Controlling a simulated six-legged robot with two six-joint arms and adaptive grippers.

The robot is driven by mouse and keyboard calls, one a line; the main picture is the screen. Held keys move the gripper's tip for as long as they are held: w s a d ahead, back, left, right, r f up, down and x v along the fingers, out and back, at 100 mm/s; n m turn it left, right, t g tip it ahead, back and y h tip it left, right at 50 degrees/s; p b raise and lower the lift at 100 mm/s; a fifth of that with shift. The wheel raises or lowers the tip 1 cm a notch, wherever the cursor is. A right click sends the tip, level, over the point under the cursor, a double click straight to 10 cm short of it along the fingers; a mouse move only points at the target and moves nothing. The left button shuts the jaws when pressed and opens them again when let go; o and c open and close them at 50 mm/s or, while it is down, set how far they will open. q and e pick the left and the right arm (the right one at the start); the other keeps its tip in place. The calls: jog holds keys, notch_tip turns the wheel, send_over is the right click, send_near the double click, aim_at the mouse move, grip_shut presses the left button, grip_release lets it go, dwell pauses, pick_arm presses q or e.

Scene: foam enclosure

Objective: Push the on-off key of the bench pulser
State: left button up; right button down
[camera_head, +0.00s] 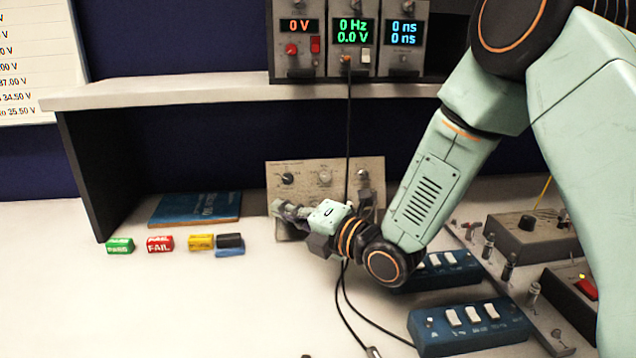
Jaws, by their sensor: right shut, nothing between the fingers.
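No readable label marks the bench pulser. The middle grey unit on the shelf, with green 0 Hz and 0.0 V readouts (352,30), may be it; a small pale key (366,56) sits low on its face. A beige panel with knobs (325,170) stands on the bench below. My right gripper (280,209) is shut and empty, pointing left in front of the panel's lower part. It hides some of that panel; I cannot tell whether it touches it. My left gripper is not in view.
The shelf (180,92) overhangs the bench. A red-readout unit (297,30) and a blue-readout unit (403,35) flank the middle one. A black cable (349,120) hangs past my gripper. Blue switch boxes (468,325) lie right. The bench's left front is clear.

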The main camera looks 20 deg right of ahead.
jog(key=shift+w, duration=0.15)
jog(key=shift+w+d+f, duration=0.15)
jog(key=shift+w, duration=0.1)
dwell(0.5)
jog(key=shift+s+r, duration=0.2)
jog(key=shift+s, duration=0.25)
jog(key=s+a+r+p, duration=0.1)
jog(key=s+r, duration=0.1)
jog(key=s, duration=0.3)
jog(key=shift+s+a+r, duration=0.15)
jog(key=shift+s+a, duration=0.05)
jog(key=shift+a, duration=0.2)
